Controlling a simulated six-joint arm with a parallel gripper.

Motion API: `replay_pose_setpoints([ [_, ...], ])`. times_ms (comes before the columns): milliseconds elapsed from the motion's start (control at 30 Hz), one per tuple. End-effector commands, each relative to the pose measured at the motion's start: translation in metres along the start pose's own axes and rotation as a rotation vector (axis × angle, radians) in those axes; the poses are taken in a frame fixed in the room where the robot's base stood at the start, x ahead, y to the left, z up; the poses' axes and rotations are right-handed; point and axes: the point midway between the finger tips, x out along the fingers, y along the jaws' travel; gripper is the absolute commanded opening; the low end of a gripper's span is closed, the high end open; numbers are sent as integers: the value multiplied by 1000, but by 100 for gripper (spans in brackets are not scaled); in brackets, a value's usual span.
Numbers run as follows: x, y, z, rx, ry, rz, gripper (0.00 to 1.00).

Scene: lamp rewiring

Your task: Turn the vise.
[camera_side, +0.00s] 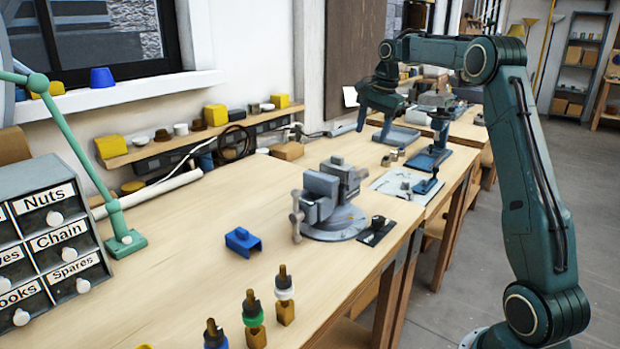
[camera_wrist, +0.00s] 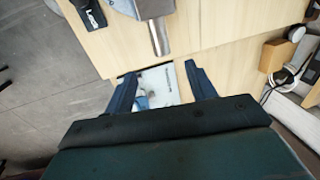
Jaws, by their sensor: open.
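The grey vise (camera_side: 330,200) stands on its round base on the wooden bench in the side view. Its upright handle is at its left end. Part of a grey metal body with a short bar, probably the vise (camera_wrist: 152,8), shows at the top edge of the wrist view; the rest is out of frame. My gripper (camera_side: 373,134) hangs above the bench behind the vise and right of it, apart from it. In the wrist view my gripper (camera_wrist: 163,72) has its two fingers spread with nothing between them.
A small black plate with a knob (camera_side: 377,230) lies right of the vise. A blue bracket (camera_side: 242,241) lies left of it. The bench's left middle is clear.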

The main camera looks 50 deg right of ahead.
Motion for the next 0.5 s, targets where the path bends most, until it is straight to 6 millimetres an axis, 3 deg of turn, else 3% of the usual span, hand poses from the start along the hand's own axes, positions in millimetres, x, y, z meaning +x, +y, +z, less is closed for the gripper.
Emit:
replay_pose_setpoints([
  [267, 3, 0, -1, 3, -1, 1, 56],
  [500, 20, 0, 0, 2, -3, 1, 56],
])
